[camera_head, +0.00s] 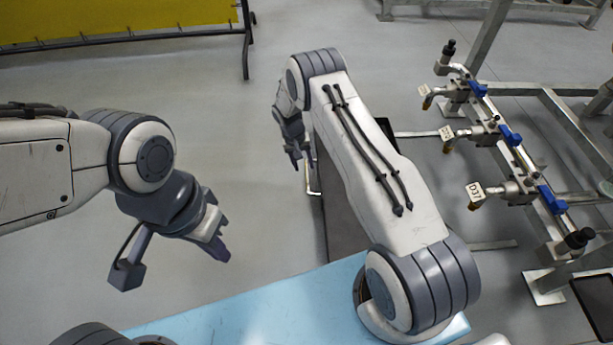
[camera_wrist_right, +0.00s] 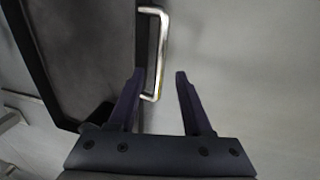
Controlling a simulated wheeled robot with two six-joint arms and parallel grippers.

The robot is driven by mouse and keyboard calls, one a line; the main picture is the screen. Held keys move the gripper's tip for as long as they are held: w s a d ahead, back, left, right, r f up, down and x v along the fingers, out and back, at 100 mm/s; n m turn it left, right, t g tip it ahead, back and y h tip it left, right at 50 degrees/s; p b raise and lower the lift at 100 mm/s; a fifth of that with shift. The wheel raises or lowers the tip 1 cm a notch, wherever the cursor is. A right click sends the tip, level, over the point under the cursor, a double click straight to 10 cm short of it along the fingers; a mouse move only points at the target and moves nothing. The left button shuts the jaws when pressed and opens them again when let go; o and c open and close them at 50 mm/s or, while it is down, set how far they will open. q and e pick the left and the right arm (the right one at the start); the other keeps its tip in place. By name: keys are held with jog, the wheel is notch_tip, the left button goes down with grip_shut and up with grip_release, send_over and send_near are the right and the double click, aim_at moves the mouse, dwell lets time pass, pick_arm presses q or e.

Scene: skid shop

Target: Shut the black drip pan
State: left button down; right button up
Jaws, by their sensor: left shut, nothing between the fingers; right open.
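The black drip pan (camera_head: 338,215) lies low over the floor, partly hidden behind my right arm in the head view. Its dark rim (camera_wrist_right: 38,60) and grey inside show at the left of the right wrist view. A bright metal bar handle (camera_wrist_right: 160,38) stands off its edge, and it shows beside my right gripper (camera_head: 298,160) in the head view. My right gripper is open; in the wrist view its fingers (camera_wrist_right: 158,76) straddle the lower end of the handle, with contact unclear. My left gripper (camera_head: 220,248) is shut and empty, away from the pan.
A metal frame with valves, blue handles and white tags (camera_head: 510,140) stands right of the pan. A light blue surface (camera_head: 270,308) is in the foreground. A yellow panel (camera_head: 120,18) stands at the back left. The floor left of the pan is clear.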

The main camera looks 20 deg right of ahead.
aim_at(307, 175)
jog(key=f, duration=0.1)
jog(key=f+b, duration=0.1)
jog(key=f, duration=0.1)
jog(key=d+f+b, duration=0.1)
jog(key=f, duration=0.1)
jog(key=shift+s, duration=0.1)
pick_arm(q)
notch_tip(307, 175, down, 3)
pick_arm(e)
jog(key=shift+c, duration=0.3)
grip_shut()
dwell(0.8)
